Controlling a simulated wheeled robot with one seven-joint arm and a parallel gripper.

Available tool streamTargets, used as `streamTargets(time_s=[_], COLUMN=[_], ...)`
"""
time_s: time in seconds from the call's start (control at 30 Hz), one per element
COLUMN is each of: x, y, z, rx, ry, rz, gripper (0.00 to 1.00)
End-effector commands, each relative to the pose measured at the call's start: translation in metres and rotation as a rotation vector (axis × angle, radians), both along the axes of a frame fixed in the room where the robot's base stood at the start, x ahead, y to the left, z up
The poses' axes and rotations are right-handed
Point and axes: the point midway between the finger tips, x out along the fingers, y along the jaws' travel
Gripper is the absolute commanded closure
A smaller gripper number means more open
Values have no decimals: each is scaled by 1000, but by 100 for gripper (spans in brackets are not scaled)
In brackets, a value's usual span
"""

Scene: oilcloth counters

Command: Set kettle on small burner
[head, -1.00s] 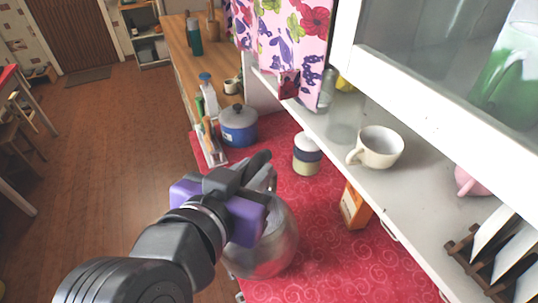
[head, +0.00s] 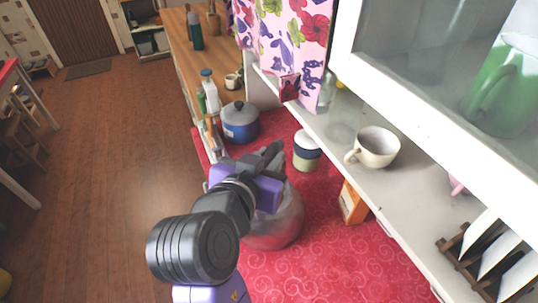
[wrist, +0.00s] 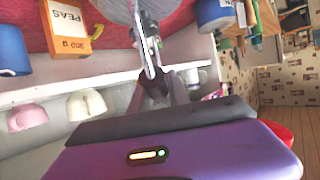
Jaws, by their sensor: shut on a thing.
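The kettle (head: 278,228) is a round, shiny grey metal vessel at the lower middle of the head view, over the red patterned counter. My gripper (head: 268,160) is above it, shut on its upper part; the arm and purple gripper body hide the handle and much of the kettle's left side. In the wrist view, the dark fingers of my gripper (wrist: 155,88) are closed together, with a piece of the grey kettle (wrist: 116,9) beyond them. I cannot tell whether the kettle's base touches the cloth. No burner can be made out in either view.
A blue pot (head: 240,124) and a lidded jar (head: 306,152) stand behind the kettle. An orange box (head: 352,203) marked PEAS (wrist: 69,27) stands to its right, under a shelf with a cream cup (head: 375,147). The red cloth (head: 325,275) in front is clear.

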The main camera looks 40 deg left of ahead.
Motion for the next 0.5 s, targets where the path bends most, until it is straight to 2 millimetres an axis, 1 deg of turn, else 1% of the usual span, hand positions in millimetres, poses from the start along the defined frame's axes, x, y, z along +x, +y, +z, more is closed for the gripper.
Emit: streamTargets(time_s=[0.03,0.23,0.27,0.33,0.37,0.5], x=[0,0,0,0,0,0], y=[0,0,0,0,0,0], z=[3,0,-2,-2,-2,-2], rx=[5,4,0,0,0,0], ry=[-6,-5,0,0,0,0], rz=[0,0,0,0,0,0], gripper=[100,100,72,59,56,56])
